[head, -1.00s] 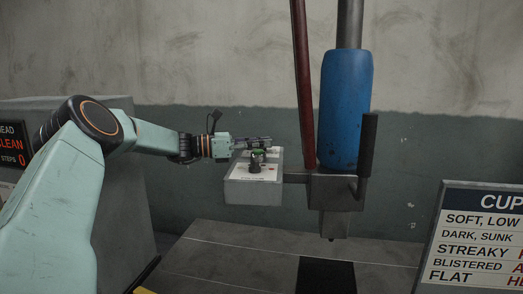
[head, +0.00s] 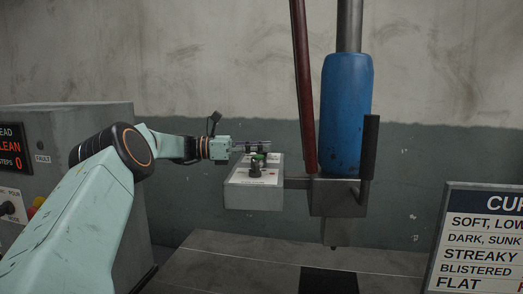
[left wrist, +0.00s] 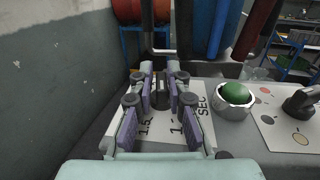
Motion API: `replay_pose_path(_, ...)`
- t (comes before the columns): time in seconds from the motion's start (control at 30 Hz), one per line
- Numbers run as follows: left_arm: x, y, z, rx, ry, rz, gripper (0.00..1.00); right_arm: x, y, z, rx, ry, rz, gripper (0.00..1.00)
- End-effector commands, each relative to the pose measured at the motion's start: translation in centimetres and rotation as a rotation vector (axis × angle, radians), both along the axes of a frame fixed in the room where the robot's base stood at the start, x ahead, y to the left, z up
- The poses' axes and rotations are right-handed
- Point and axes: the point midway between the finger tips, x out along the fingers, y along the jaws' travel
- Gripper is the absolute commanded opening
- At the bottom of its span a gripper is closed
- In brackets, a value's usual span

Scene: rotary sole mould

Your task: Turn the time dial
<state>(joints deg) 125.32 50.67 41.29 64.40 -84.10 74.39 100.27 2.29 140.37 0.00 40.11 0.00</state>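The time dial (left wrist: 160,94) is a dark knob on a white label with partly hidden "1.5" and "SEC" markings. In the left wrist view it stands between the fingertips of my left gripper (left wrist: 161,82), one finger on each side. The fingers are close to the dial, but I cannot tell whether they press on it. In the head view my left gripper (head: 258,146) reaches from the left over the back of the grey control box (head: 253,196), and the dial there is hidden. My right gripper is not in view.
A green button (left wrist: 233,94) and a second black knob (left wrist: 302,101) sit right of the dial. A blue cylinder (head: 346,115), a dark red bar (head: 303,85) and a black handle (head: 369,148) stand right of the box. A sign (head: 484,240) stands at lower right.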

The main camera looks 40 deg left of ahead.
Motion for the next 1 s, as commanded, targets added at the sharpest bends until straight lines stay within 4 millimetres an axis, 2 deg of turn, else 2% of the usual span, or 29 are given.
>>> replay_pose_path(0.03,0.0,0.0,-0.1,0.000,0.001,-0.001,0.22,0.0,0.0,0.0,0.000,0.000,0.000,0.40)
replay_pose_path(0.2,0.0,-0.1,-0.2,0.001,0.005,-0.002,0.34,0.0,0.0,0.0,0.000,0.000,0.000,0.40)
replay_pose_path(0.57,-0.4,0.3,-0.3,0.001,0.006,-0.003,0.34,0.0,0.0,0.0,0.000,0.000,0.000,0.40)
replay_pose_path(1.0,-6.1,6.6,-0.4,0.004,0.006,0.001,0.34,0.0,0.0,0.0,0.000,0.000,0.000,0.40)
